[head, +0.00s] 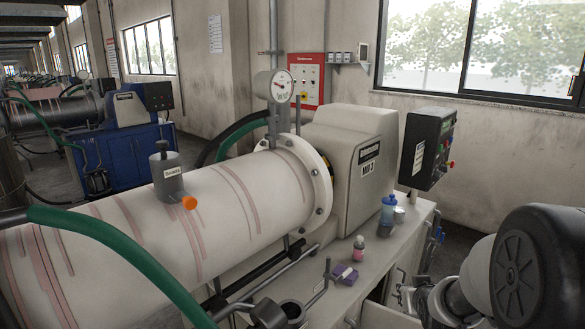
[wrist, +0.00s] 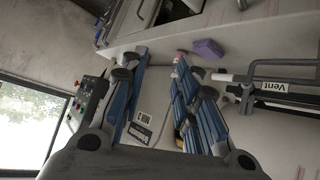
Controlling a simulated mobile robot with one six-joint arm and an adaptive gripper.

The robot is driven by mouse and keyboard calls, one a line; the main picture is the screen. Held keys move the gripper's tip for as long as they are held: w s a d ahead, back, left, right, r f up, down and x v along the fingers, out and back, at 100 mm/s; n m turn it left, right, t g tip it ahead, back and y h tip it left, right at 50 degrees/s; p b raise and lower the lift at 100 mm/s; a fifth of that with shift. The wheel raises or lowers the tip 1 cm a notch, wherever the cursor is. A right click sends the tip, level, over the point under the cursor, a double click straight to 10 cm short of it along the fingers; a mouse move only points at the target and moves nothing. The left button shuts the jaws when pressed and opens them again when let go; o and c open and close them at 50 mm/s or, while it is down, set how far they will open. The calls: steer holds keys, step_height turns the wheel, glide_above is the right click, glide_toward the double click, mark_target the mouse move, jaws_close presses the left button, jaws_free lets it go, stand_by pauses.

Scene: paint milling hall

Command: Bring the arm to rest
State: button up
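My arm (head: 530,265) comes in from the right edge of the head view, its large dark round joint cap nearest the camera. My gripper shows best in the wrist view (wrist: 160,60). Its two blue-faced fingers stand well apart, with no object held between them. Behind the gap I see part of the mill housing with its name label (wrist: 140,135). In the head view the arm's far end is beside the front edge of the bench, partly hidden by the nearer links.
A drawer (head: 385,316) below looks open. The mill drum (head: 240,215), control box (head: 427,148) and green hose (head: 120,243) are nearby.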

steer(key=s+a+r+g+y, duration=0.1)
steer(key=s+a+r, duration=0.3)
steer(key=s, duration=0.3)
steer(key=s+a+r+g, duration=0.1)
steer(key=s+a+r, duration=0.3)
steer(key=s, duration=0.4)
steer(key=s+a+r+g+y, duration=0.1)
steer(key=s+a+r, duration=0.25)
steer(key=s, duration=0.35)
steer(key=s+a+g, duration=0.2)
steer(key=s+a, duration=0.2)
steer(key=s, duration=0.7)
steer(key=shift+s+f+n, duration=0.25)
steer(key=shift+s+n, duration=0.05)
steer(key=shift+s, duration=0.1)
steer(key=shift+o, duration=0.5)
